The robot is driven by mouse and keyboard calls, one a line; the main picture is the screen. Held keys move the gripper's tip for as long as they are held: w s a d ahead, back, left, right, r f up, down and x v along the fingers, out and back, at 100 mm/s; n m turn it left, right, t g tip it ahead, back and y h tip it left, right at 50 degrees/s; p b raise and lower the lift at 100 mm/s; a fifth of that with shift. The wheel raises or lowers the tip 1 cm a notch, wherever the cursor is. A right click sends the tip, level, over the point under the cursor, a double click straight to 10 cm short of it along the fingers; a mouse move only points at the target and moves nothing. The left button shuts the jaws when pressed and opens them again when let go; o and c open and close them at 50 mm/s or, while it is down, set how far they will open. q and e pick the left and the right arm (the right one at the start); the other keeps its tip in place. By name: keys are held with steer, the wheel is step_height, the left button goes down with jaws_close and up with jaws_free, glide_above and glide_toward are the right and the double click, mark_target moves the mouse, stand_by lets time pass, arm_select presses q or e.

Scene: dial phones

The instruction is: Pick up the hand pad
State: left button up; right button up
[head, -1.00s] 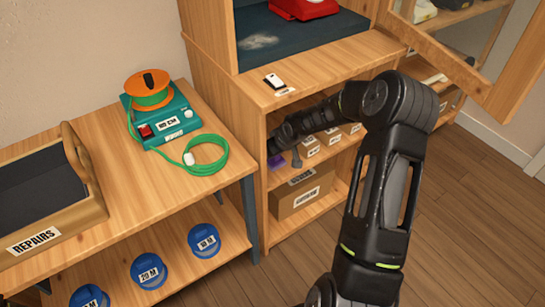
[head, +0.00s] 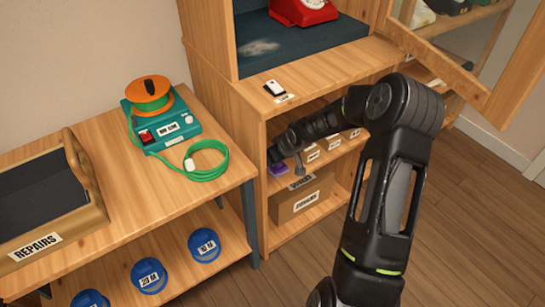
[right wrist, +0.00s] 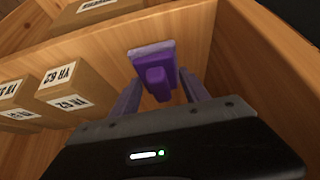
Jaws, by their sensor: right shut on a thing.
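The hand pad, a purple block with a raised grip (right wrist: 155,75), is in the right wrist view between the fingers of my right gripper (right wrist: 160,92). The gripper is shut on the grip. In the head view the purple pad (head: 279,169) shows small inside the middle level of the wooden shelf unit (head: 255,130), at its left side. My right gripper reaches in there and is mostly hidden by the arm and shadow. Whether the pad touches the shelf is unclear. My left gripper is not in view.
Several small labelled boxes (head: 311,152) stand right of the pad on the same level. A larger cardboard box (head: 300,203) is below. The unit's side wall and upper board enclose the gripper. A bench (head: 105,190) with a green cable device (head: 160,125) stands left.

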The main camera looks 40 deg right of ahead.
steer(key=s+p, duration=0.4)
steer(key=s, duration=1.2)
steer(key=shift+s+a+p, duration=0.2)
steer(key=shift+s+p, duration=0.05)
steer(key=shift+p, duration=0.1)
steer(key=o, duration=0.8)
steer(key=c, duration=0.6)
steer(key=shift+s, duration=0.1)
